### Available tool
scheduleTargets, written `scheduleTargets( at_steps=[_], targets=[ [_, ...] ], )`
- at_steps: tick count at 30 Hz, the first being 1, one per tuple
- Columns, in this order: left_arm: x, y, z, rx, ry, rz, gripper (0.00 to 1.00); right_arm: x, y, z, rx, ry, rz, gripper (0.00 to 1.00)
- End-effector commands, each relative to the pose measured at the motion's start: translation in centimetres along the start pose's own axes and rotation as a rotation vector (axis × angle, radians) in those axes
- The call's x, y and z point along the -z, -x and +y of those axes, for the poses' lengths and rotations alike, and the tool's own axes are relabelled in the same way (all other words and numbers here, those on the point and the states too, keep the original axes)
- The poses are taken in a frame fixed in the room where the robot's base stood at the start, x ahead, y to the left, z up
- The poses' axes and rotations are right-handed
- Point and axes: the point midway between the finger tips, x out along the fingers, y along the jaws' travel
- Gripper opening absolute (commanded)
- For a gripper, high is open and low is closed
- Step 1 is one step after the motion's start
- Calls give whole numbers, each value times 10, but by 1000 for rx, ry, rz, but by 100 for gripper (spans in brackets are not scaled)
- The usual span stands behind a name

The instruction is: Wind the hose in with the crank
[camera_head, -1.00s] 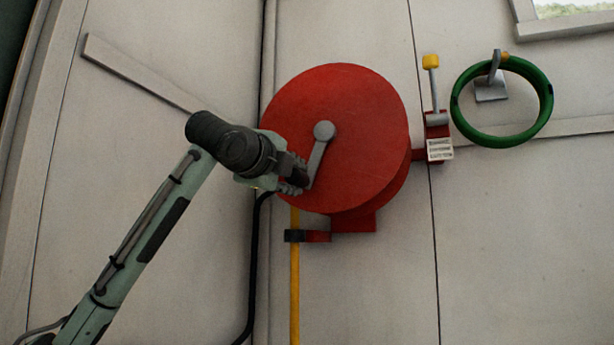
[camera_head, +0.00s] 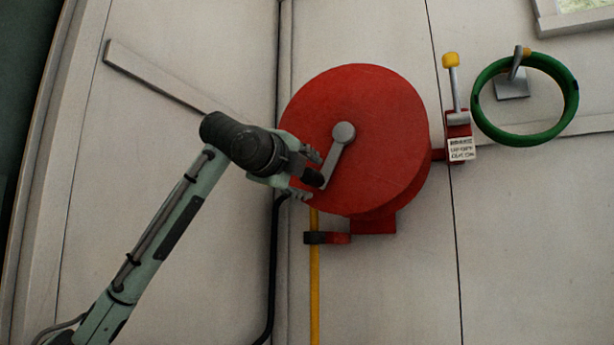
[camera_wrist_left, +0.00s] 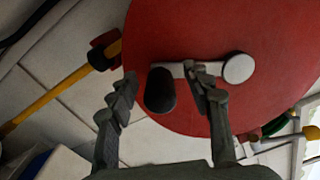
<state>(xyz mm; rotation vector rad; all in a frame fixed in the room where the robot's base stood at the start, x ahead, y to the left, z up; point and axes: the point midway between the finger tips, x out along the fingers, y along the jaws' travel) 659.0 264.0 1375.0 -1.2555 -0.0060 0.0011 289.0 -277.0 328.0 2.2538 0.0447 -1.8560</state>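The red hose reel (camera_head: 385,110) is mounted on the wall. Its grey crank arm (camera_head: 335,163) runs from the hub down and left to a black handle (camera_head: 313,178). The yellow hose (camera_head: 314,285) hangs straight down below the reel, through a dark-ended red guide (camera_head: 328,238). My left gripper (camera_head: 312,176) is at the crank handle. In the left wrist view its fingers (camera_wrist_left: 165,90) are spread, with the black handle (camera_wrist_left: 160,92) between them and a gap on the left side. The right finger overlaps the crank arm. My right gripper is not in view.
A yellow-topped lever (camera_head: 453,80) with a label stands right of the reel. A green ring (camera_head: 490,125) hangs on a wall bracket at the right. A black cable (camera_head: 273,270) runs down the wall left of the hose. A slanted strip (camera_head: 150,75) is at upper left.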

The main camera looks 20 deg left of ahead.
Motion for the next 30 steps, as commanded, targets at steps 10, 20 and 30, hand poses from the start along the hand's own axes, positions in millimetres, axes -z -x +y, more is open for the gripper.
scheduleTargets(
  at_steps=[10,20,30],
  targets=[
    [2,18,0,2,-2,3,49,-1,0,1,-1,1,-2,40],
    [1,87,0,2,-2,1,49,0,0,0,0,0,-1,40],
    [0,120,0,-1,-1,0,49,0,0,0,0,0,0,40]
  ],
)
